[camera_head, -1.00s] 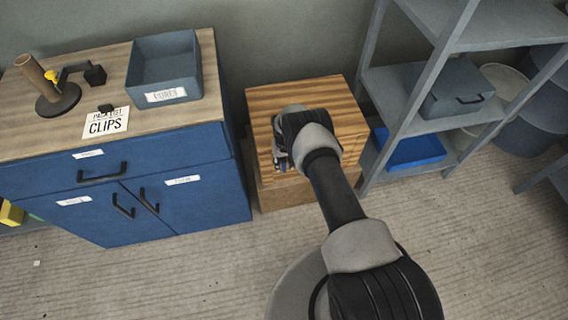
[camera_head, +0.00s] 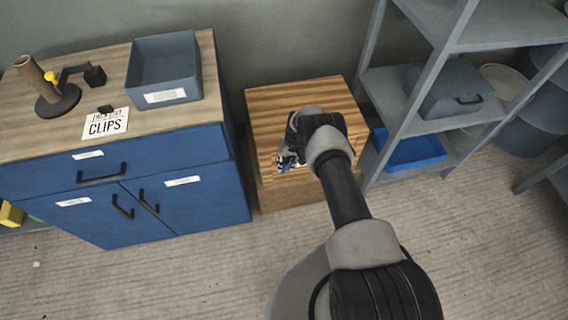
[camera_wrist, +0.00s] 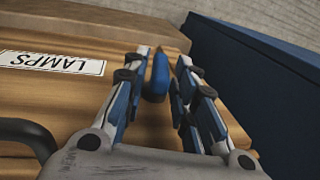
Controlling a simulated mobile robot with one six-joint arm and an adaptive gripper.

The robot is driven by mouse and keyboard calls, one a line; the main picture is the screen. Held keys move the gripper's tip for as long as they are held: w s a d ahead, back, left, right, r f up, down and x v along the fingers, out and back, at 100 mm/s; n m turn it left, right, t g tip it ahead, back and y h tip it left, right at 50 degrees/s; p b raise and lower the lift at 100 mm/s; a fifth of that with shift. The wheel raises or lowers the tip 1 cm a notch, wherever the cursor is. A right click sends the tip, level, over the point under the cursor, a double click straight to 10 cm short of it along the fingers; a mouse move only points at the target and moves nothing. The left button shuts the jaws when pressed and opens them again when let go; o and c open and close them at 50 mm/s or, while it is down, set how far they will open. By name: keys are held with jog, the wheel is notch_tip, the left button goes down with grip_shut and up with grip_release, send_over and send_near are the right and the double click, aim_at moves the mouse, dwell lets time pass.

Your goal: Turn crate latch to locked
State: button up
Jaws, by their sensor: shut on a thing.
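The crate (camera_head: 330,93) is a light-brown wooden box with striped grain, standing on the floor between the cabinet and the shelf. In the wrist view, the crate (camera_wrist: 120,25) carries a white LAMPS label. A blue latch (camera_wrist: 157,77) sits between my fingers there, and its tip points away from my palm. My gripper (camera_wrist: 161,62) is shut on the latch at the crate's front. In the head view my gripper (camera_head: 288,162) is at the crate's front left, and my wrist hides the latch. I cannot read the latch's locked marking.
A blue cabinet (camera_head: 190,205) stands close on the left, with a grey bin (camera_head: 165,75) on top. A grey shelf (camera_head: 410,95) with a blue tray (camera_head: 415,150) stands close on the right. A black handle (camera_wrist: 30,135) shows at the wrist view's left. Floor in front is open.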

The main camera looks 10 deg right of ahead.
jog(key=shift+d+f+y, duration=0.1)
jog(key=shift+y, duration=0.3)
jog(key=shift+s, duration=0.1)
jog(key=o, duration=0.8)
jog(key=v, duration=1.2)
jog(key=shift+c, duration=0.5)
